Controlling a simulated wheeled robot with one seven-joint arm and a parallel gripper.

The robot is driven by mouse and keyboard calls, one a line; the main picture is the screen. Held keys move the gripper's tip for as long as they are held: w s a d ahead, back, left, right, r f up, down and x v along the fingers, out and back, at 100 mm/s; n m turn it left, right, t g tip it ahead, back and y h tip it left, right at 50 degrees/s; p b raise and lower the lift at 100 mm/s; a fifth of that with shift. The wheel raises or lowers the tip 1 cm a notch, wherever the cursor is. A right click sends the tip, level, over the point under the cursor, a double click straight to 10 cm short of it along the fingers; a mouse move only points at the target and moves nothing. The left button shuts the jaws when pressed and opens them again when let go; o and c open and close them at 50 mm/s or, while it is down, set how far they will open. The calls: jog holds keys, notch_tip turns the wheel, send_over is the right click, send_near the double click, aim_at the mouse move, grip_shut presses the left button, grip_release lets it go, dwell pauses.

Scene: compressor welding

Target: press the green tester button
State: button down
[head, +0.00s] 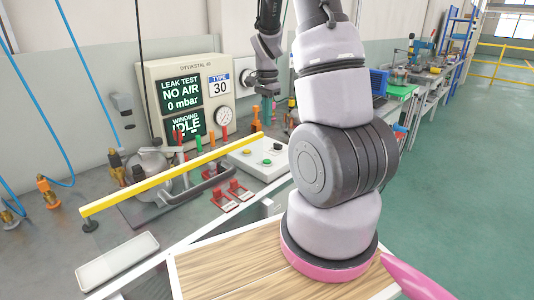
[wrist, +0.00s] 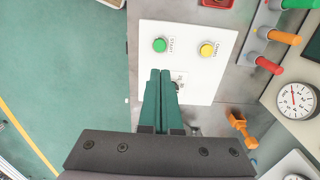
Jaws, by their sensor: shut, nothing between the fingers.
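The green button (wrist: 159,45), labelled START, sits on a white control box (wrist: 195,30) in the wrist view. A dark control beside the fingers is partly hidden.
The tester panel (head: 185,98) reads NO AIR, 0 mbar, IDLE. A yellow bar (head: 170,174) runs over the bench in front of a grey compressor (head: 149,160). Red clips (head: 224,202) lie near the box. Colored handles (wrist: 285,38) and a gauge (wrist: 295,99) stand close by.

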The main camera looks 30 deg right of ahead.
aim_at(267, 161)
notch_tip(267, 161, down, 14)
jog(key=shift+r, duration=0.2)
dwell(0.4)
jog(key=shift+f, duration=0.1)
jog(key=shift+s+f, duration=0.1)
jog(key=shift+f, duration=0.25)
jog(key=shift+s+a+f, duration=0.1)
jog(key=shift+s+f, duration=0.2)
jog(key=shift+f, duration=0.15)
jog(key=shift+w+r, duration=0.25)
jog(key=shift+r, duration=0.25)
notch_tip(267, 161, up, 14)
jog(key=shift+w, duration=0.15)
